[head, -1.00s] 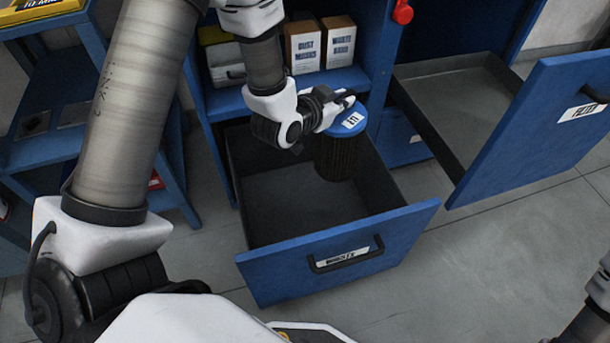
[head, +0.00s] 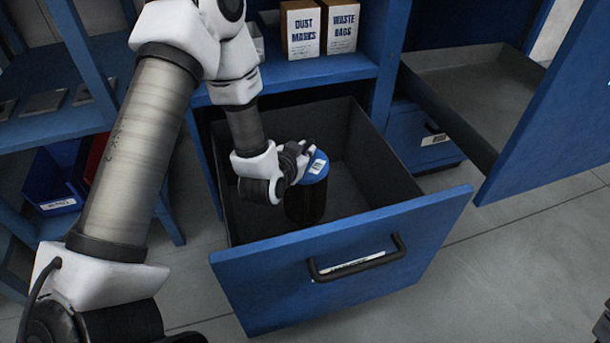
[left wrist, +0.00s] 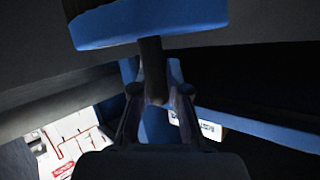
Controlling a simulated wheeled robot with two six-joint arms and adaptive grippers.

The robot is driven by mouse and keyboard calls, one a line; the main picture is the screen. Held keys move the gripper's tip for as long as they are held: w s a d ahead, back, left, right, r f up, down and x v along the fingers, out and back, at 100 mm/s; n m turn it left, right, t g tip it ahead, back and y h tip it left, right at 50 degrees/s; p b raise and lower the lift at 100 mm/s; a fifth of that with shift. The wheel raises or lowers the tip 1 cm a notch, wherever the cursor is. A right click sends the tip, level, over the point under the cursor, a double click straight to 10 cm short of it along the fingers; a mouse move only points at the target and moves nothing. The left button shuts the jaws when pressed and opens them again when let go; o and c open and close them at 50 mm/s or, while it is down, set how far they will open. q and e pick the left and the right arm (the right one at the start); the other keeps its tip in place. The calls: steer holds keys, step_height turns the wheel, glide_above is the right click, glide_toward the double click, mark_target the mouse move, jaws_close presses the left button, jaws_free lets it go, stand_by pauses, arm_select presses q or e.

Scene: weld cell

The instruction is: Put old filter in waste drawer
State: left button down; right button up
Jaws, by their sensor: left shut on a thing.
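The old filter has a blue cap with a white label and a dark ribbed body (head: 305,205). It is upright inside the open waste drawer (head: 345,262), towards the drawer's middle. My left gripper (head: 303,156) is shut on the filter at its cap and reaches down into the drawer. I cannot tell whether the filter's bottom touches the drawer floor.
A second open drawer (head: 470,95) with a tall blue front stands at the right. Boxes of dust masks (head: 301,30) and waste bags (head: 341,27) sit on the shelf above. A blue shelf rack (head: 70,120) stands left. The waste drawer is otherwise empty around the filter.

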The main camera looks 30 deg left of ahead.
mark_target(305, 181)
arm_select(q)
step_height(305, 181, down, 4)
steer(key=shift+f+b, duration=0.2)
steer(key=shift+b, duration=0.95)
steer(key=shift+r, duration=0.15)
steer(key=c, duration=1.2)
jaws_free()
steer(key=p+v, duration=0.3)
steer(key=v, duration=0.4)
steer(key=shift+s+r, duration=0.1)
steer(key=shift+s, duration=0.15)
